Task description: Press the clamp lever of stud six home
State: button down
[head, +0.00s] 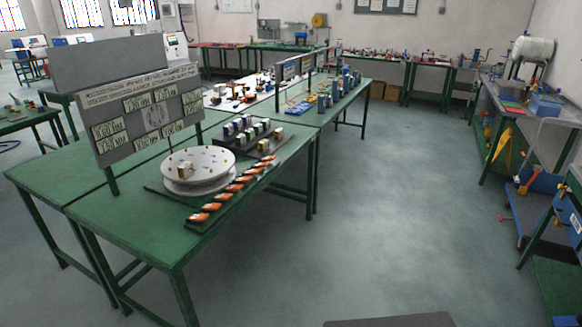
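A round pale disc (212,162) with several small studs around its top lies on a green table at the left. A small brass-coloured block (185,171) stands near its middle. The studs are too small to read, and I cannot tell which is stud six or how its clamp lever sits. A row of orange-and-white pieces (237,183) lies on a dark strip along the table's front right edge. My gripper is not in view.
The green table (130,226) carries an upright grey sign board (152,116) behind the disc. A dark tray with small blocks (262,135) stands behind it. A steel bench (540,112) and blue equipment stand at the right. Open grey floor (365,215) lies between.

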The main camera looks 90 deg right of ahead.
aim_at(255, 172)
jog(key=k, duration=1.55)
jog(key=z, duration=1.45)
jog(key=i, duration=1.05)
jog(key=z, duration=0.05)
